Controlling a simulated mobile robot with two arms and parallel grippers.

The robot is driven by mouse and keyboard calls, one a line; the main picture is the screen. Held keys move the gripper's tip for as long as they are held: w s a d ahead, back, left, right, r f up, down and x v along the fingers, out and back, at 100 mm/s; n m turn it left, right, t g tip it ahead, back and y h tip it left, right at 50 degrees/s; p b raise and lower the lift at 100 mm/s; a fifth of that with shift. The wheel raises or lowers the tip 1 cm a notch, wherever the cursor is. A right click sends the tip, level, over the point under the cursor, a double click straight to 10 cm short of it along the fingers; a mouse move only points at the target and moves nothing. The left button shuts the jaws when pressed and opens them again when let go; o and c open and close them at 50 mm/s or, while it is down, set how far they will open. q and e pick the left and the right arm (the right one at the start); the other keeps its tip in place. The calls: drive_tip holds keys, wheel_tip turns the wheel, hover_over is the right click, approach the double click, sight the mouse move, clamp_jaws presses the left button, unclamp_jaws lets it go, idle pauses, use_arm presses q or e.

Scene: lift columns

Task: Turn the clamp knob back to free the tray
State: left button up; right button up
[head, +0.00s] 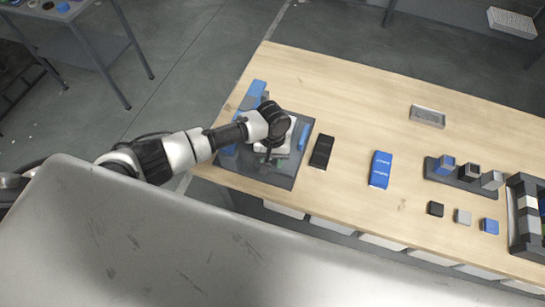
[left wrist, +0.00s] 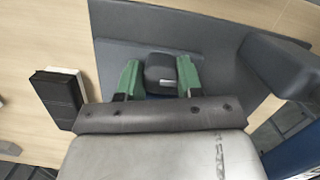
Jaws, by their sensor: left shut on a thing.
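The clamp knob (left wrist: 160,68) is a dark block-like cap in the left wrist view. My left gripper (left wrist: 160,80) is shut on it, with one green finger on each side. In the head view my left gripper (head: 270,155) reaches down over a dark grey fixture plate (head: 280,181) with blue parts (head: 255,92) at the bench's left end. The gripper hides the knob there. A pale piece (head: 291,139) shows beside the gripper; I cannot tell whether it is the clamped tray. My right gripper is not in view.
On the wooden bench (head: 350,95), right of the fixture, lie a black box (head: 322,151), a blue box (head: 380,169) and a small grey metal tray (head: 427,116). A rack with blocks (head: 464,174) and several small blocks stand farther right. The back middle is clear.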

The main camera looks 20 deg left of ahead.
use_arm(q)
drive_tip(key=o, duration=0.6)
drive_tip(key=shift+o, duration=0.2)
wheel_tip(320, 180, up, 3)
drive_tip(key=p, duration=0.3)
wheel_tip(320, 180, up, 2)
drive_tip(key=shift+p, duration=0.5)
drive_tip(key=shift+r, duration=1.05)
